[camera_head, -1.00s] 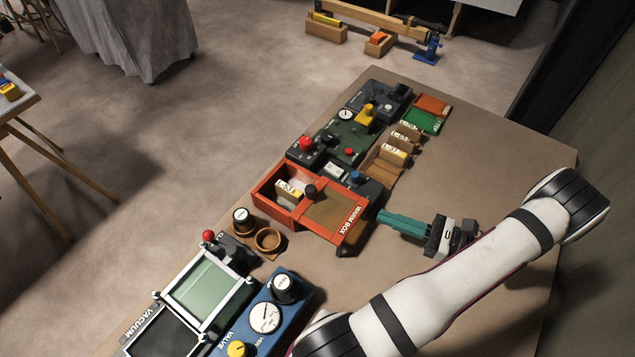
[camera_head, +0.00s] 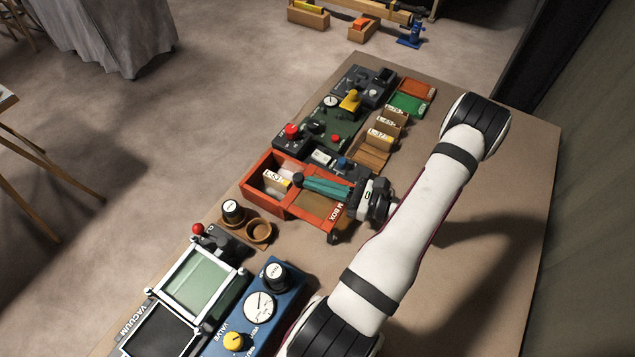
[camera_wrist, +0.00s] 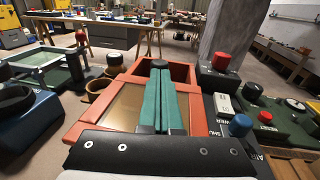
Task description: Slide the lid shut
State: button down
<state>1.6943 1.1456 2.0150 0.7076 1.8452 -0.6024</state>
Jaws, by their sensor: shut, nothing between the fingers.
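The orange-red warm box (camera_head: 276,208) sits on the table in the head view, and also shows in the wrist view (camera_wrist: 187,72). Its brownish lid (camera_head: 313,205) covers the right part, and the left part is open. A dark knob (camera_head: 297,180) stands at the lid's left end; it also shows in the wrist view (camera_wrist: 159,64). My gripper (camera_head: 306,183) is shut and empty, its teal fingers stretched over the lid with the tips close beside the knob. The wrist view shows the fingertips (camera_wrist: 159,72) right at the knob; whether they touch is unclear.
A labelled block (camera_head: 277,179) lies in the box's open part. A dark panel with a blue knob (camera_head: 343,163) stands close behind. The blue valve unit (camera_head: 267,305) is in front.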

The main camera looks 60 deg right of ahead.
jog(key=w, duration=0.8)
jog(key=shift+w, duration=0.1)
